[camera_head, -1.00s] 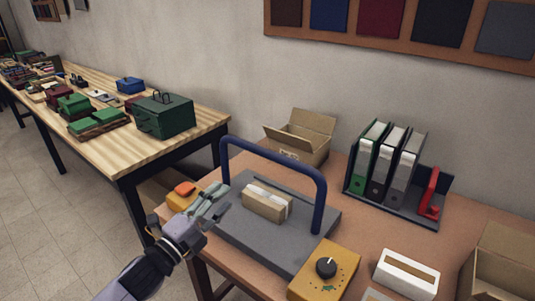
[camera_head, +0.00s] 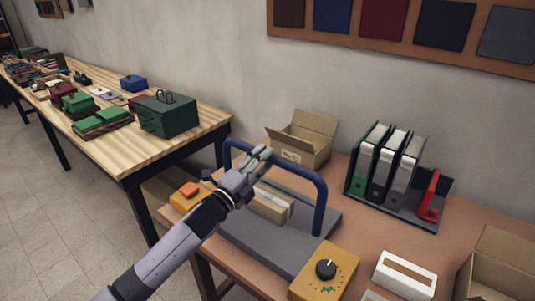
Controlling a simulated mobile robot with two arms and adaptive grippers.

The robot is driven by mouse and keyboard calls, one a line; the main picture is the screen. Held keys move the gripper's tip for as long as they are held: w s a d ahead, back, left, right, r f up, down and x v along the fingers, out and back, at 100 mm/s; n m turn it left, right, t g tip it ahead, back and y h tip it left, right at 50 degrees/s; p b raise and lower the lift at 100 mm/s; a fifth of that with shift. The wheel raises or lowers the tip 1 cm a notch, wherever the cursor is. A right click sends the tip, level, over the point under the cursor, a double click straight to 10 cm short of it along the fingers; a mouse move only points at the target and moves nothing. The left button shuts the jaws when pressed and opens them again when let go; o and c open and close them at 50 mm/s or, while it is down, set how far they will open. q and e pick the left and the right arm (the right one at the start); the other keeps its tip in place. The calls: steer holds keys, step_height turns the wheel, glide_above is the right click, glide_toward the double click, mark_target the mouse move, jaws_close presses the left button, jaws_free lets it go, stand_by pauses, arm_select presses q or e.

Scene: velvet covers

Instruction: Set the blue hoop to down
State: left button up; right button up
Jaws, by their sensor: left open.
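The blue hoop (camera_head: 322,196) stands upright, arching over a grey base plate (camera_head: 258,249) on the brown table. A small cardboard parcel with a pale band (camera_head: 272,205) lies on the plate beneath it. My left gripper (camera_head: 262,155) is open, in front of the hoop's top bar near its left half. The fingers overlap the bar in the picture; I cannot tell whether they touch it. The gripper and wrist hide part of the hoop's left side and of the parcel. My right gripper is not in view.
A yellow box with a black dial (camera_head: 326,268) sits at the plate's front right corner. A yellow box with an orange button (camera_head: 188,193) is at its left. Behind are an open carton (camera_head: 303,142) and a binder rack (camera_head: 396,208). A white slotted box (camera_head: 405,275) stands right.

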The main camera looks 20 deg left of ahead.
arm_select(q)
steer(key=shift+x, duration=1.15)
steer(key=shift+c, duration=0.3)
jaws_close()
